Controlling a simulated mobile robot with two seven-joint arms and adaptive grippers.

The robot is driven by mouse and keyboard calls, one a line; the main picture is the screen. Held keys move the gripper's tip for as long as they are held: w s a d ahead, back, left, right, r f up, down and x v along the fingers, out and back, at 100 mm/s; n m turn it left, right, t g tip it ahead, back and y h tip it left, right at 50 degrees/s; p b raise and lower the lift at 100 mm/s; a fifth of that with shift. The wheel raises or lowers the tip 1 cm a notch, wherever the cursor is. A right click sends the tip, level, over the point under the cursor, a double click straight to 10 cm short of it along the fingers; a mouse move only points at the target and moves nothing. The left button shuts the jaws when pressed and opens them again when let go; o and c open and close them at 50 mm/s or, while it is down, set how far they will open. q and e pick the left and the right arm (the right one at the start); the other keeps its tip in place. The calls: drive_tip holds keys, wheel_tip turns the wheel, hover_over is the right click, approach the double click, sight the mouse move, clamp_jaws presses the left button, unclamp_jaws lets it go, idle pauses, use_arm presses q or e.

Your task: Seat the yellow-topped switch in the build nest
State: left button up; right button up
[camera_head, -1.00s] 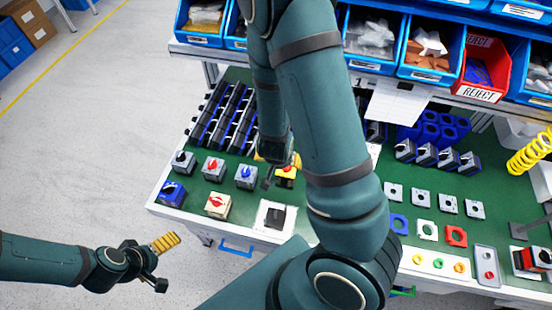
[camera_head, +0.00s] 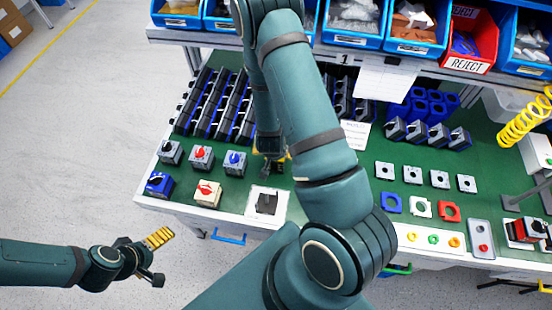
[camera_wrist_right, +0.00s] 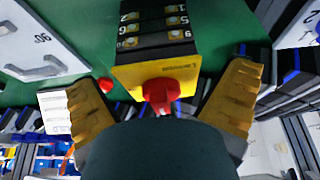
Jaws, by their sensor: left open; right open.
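The yellow-topped switch (camera_wrist_right: 183,76) has a yellow top, a red knob and a dark numbered body. In the right wrist view it sits between the fingers of my open right gripper (camera_wrist_right: 165,80), with gaps on both sides. In the head view that gripper (camera_head: 270,168) is over the bench and mostly hides the switch. A white square plate with a dark block (camera_head: 267,203) at the bench's front edge looks like the build nest; I cannot be sure. My left gripper (camera_head: 160,238) is open and empty, off the bench at lower left.
Grey switches with red (camera_head: 202,157) and blue knobs, a blue-bodied switch (camera_head: 158,184) and a cream switch (camera_head: 207,193) stand left of the plate. Dark switch rows (camera_head: 215,105) stand behind. Blue bins and a red reject bin (camera_head: 472,42) line the back.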

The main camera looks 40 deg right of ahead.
drive_tip(key=shift+w+d+f, duration=0.1)
drive_tip(key=shift+f, duration=0.3)
drive_tip(key=c, duration=1.3)
drive_tip(key=shift+r, duration=0.15)
